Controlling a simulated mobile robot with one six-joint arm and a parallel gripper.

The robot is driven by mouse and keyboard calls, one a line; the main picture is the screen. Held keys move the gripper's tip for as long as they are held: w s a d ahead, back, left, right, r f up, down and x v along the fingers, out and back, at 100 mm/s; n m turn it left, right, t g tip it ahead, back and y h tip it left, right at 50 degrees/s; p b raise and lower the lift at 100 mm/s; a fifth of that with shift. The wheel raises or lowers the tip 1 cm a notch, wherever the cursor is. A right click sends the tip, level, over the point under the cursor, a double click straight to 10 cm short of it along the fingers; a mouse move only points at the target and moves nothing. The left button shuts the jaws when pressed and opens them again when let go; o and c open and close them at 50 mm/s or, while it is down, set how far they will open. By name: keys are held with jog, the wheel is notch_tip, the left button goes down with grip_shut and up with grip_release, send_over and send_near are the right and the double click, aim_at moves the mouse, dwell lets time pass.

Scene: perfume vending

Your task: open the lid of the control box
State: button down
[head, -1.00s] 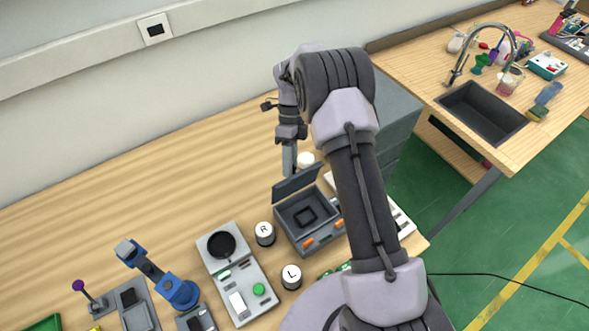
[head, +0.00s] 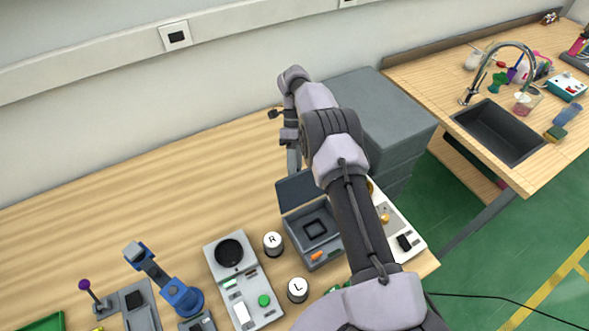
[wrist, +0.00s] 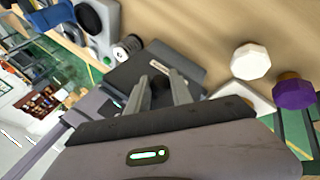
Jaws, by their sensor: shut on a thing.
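The control box (head: 316,259) is a grey open-topped box with orange latches, standing on the wooden table. Its dark lid (head: 297,188) is raised and leans back from the rear edge. A square recess shows inside the box. My gripper (head: 293,168) is at the lid's upper edge, with its tips partly hidden behind the lid. In the wrist view my gripper's two fingers (wrist: 160,88) reach to a dark grey panel, which appears to be the lid, and close around its edge. The exact contact is hard to see.
Two round pieces marked R (head: 273,244) and L (head: 297,290) stand left of the box. A grey panel with a green button (head: 264,300) and a blue toy arm (head: 182,297) are further left. Grey stacked cases (head: 385,110) stand behind right. The back table is clear.

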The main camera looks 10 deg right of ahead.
jog(key=shift+d+f, duration=0.1)
jog(key=shift+d, duration=0.1)
jog(key=c, duration=1.6)
grip_release()
jog(key=o, duration=0.4)
jog(key=shift+d, duration=0.1)
jog(key=shift+o, duration=0.3)
jog(key=shift+w+d, duration=0.1)
jog(key=shift+w, duration=0.05)
